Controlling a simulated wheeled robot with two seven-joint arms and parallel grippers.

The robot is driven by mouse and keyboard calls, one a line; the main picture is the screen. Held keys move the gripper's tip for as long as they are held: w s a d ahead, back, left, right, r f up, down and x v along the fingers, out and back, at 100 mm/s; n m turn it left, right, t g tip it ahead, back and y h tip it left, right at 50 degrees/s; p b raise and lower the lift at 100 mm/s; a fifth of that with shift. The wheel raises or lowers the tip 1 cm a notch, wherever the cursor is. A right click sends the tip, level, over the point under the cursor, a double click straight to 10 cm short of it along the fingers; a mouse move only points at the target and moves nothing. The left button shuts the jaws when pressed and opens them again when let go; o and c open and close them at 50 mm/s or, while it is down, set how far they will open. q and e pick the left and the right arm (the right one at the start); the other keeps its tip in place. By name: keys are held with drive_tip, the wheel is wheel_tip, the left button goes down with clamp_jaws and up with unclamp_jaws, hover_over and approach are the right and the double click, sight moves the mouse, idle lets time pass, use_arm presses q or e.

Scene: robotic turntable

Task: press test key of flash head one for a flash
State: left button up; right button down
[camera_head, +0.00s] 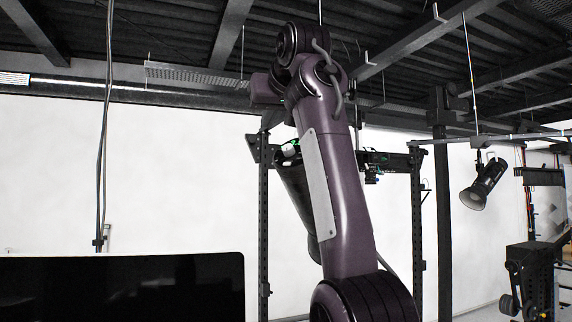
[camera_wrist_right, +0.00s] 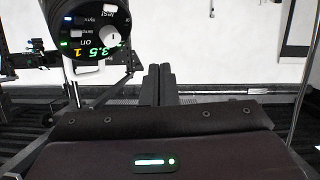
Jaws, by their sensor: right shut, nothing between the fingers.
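Flash head one (camera_wrist_right: 92,62) shows its round black rear panel at the upper left of the right wrist view, cut by the top edge. The panel appears upside down, with a yellow 1, a green 3.5 and a white knob (camera_wrist_right: 110,36). The test key (camera_wrist_right: 109,9) is at the top edge, by its label. My right gripper (camera_wrist_right: 157,72) is shut and empty, right of and below the panel, apart from it in the picture. In the head view, my right arm partly hides a flash head (camera_head: 290,150); the fingertips are not distinct there. My left gripper is out of view.
A dark rack frame (camera_head: 418,230) stands behind my arm. Another lamp head (camera_head: 485,185) hangs at the right from a ceiling rail. A black screen (camera_head: 120,285) fills the lower left. Cables (camera_head: 105,130) hang at the left before a white wall.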

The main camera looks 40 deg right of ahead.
sight(287, 164)
drive_tip(key=shift+w+d+f, duration=0.1)
drive_tip(key=shift+w, duration=0.05)
drive_tip(key=shift+w+d+f+b, duration=0.1)
drive_tip(key=shift+w+d+f, duration=0.35)
drive_tip(key=shift+d+f, duration=0.5)
drive_tip(key=shift+w+d+f+b, duration=0.1)
drive_tip(key=shift+w+d+f, duration=0.4)
drive_tip(key=shift+d+f, duration=0.45)
drive_tip(key=shift+w+d+f+b, duration=0.1)
drive_tip(key=shift+w+d+f, duration=0.35)
drive_tip(key=shift+d+f, duration=0.5)
drive_tip(key=shift+f, duration=0.1)
drive_tip(key=shift+w+d+f, duration=0.2)
drive_tip(key=shift+d, duration=0.1)
drive_tip(key=shift+w+d+f, duration=0.1)
drive_tip(key=shift+d+f, duration=0.1)
drive_tip(key=shift+f, duration=0.1)
idle(1.0)
drive_tip(key=shift+a+r, duration=0.1)
drive_tip(key=shift+r, duration=0.05)
drive_tip(key=shift+s+a+r, duration=0.2)
drive_tip(key=shift+a+r, duration=0.15)
drive_tip(key=shift+r, duration=0.05)
drive_tip(key=shift+a+r, duration=0.1)
drive_tip(key=shift+a, duration=0.05)
